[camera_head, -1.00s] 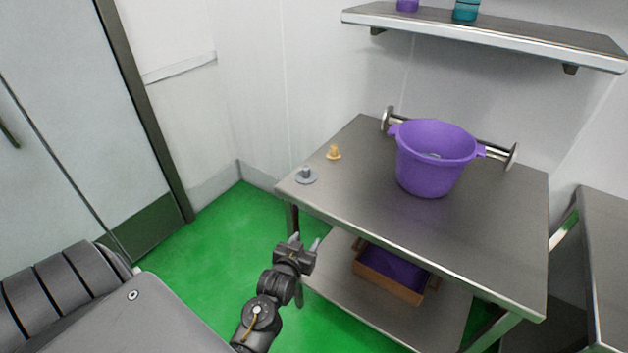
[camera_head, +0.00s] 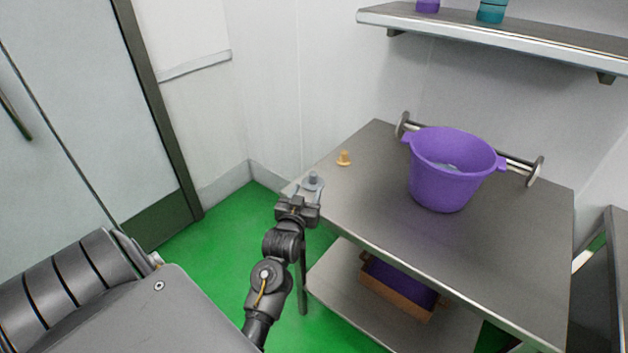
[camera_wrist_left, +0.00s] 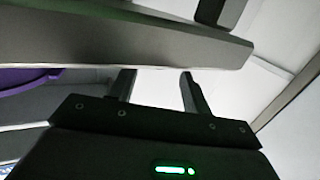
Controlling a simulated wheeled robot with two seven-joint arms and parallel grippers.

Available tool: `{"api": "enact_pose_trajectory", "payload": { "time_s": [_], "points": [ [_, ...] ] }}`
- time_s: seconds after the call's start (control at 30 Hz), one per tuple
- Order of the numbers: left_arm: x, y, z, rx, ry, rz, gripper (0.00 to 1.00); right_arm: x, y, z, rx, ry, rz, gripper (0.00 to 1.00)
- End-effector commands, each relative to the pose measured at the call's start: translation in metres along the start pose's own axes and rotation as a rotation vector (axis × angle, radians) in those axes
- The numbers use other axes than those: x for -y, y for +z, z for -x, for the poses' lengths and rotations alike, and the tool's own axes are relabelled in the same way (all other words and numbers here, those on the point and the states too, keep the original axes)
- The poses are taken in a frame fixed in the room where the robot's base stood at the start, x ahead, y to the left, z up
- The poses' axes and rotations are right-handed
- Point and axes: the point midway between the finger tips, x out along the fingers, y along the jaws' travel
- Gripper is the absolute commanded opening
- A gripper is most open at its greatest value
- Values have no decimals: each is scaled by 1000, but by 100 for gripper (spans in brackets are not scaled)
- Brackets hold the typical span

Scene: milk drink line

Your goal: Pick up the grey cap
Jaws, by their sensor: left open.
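The grey cap (camera_head: 313,180) is a flat disc with a raised knob. It sits on the near left corner of the metal table (camera_head: 400,230) in the head view. My left gripper (camera_head: 303,193) is open, at the table's near left edge, just in front of the cap in the picture. Its fingers overlap the cap's lower part; I cannot tell whether they touch it. In the left wrist view, the two fingers (camera_wrist_left: 158,82) are apart with nothing seen between them, and the table edge (camera_wrist_left: 120,45) crosses above. My right gripper is not in view.
A small orange-yellow cap (camera_head: 344,159) stands behind the grey cap. A purple bucket (camera_head: 442,185) stands further right on the table. A lower shelf holds a brown box (camera_head: 395,290) with a purple inside. A wall shelf (camera_head: 480,35) runs above.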

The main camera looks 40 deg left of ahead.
Motion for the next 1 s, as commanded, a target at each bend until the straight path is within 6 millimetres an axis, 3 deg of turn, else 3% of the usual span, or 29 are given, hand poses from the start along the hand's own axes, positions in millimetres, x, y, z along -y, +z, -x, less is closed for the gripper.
{"api": "enact_pose_trajectory", "payload": {
  "time_s": [0.17,0.5,0.8,1.0],
  "points": [
    [-1,-1,-4,0,1,0,48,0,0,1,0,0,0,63],
    [0,-7,-48,1,3,-1,48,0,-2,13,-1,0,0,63],
    [0,-6,-54,1,3,0,48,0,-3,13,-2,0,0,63],
    [0,-6,-54,1,3,-1,25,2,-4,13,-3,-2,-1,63]
  ]
}}
